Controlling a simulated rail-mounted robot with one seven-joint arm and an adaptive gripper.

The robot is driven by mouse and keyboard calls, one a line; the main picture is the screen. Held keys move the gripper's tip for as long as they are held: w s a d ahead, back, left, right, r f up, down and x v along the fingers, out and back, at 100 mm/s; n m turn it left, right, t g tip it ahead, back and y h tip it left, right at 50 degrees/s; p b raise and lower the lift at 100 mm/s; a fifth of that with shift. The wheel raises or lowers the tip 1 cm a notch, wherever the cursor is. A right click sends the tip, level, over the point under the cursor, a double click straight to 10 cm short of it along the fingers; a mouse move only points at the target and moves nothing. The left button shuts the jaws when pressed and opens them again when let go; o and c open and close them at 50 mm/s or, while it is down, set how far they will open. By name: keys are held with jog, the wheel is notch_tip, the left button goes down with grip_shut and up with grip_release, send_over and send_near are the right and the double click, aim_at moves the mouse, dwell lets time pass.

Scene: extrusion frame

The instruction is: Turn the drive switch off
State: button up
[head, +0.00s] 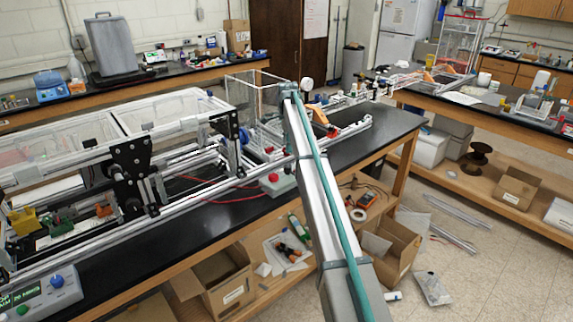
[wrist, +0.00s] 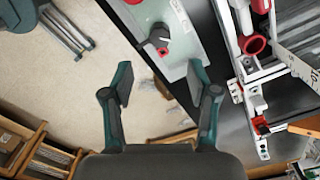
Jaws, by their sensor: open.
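My gripper (wrist: 158,84) is open and empty in the wrist view, its two dark fingers spread apart. Ahead of the fingertips is a pale grey-green box (wrist: 186,36) carrying a dark rotary knob (wrist: 157,36) with a light mark and a bit of red beside it. The knob lies beyond the gap between the fingers, and I see no contact. In the head view a small grey box with a red button (head: 273,178) sits at the bench's front edge. My arm hides the gripper in that view.
The aluminium extrusion frame (head: 150,165) runs along the black bench (head: 345,155). A control box with a blue knob (head: 57,281) is at front left. Open floor lies beyond the bench edge.

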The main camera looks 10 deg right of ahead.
aim_at(287, 166)
notch_tip(287, 166, down, 10)
jog(key=p, duration=0.3)
jog(key=shift+r, duration=0.2)
grip_shut()
